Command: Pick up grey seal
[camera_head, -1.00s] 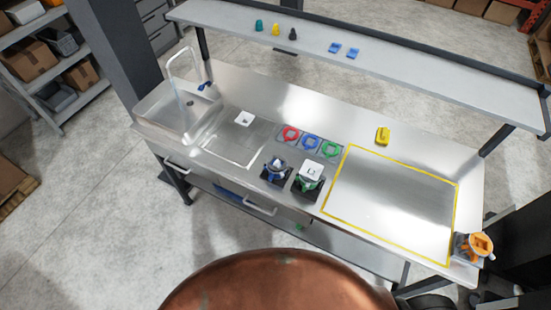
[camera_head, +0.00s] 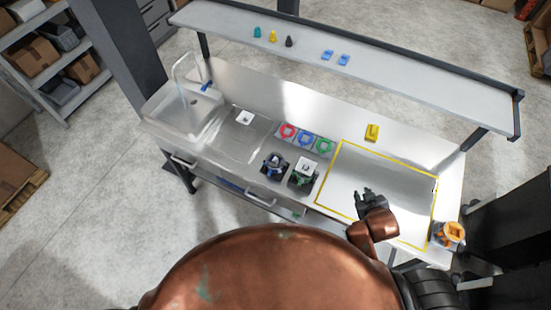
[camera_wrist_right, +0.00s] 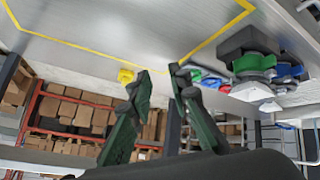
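The grey seal (camera_head: 289,41) looks like the small dark grey piece on the raised shelf, right of a yellow piece (camera_head: 273,36) and a teal piece (camera_head: 257,32). I cannot make it out in the right wrist view. My right gripper (camera_head: 364,193) is over the front of the yellow-outlined area, far from the shelf. In the right wrist view its two dark green fingers (camera_wrist_right: 159,72) stand apart with nothing between them. My left gripper is not in view.
The raised shelf (camera_head: 400,85) runs along the back, with two blue pieces (camera_head: 335,57) on it. A yellow block (camera_head: 372,132) stands behind the outlined area. Dispensers (camera_head: 303,172) and coloured rings stand left of it. An orange item (camera_head: 449,234) is at the right corner.

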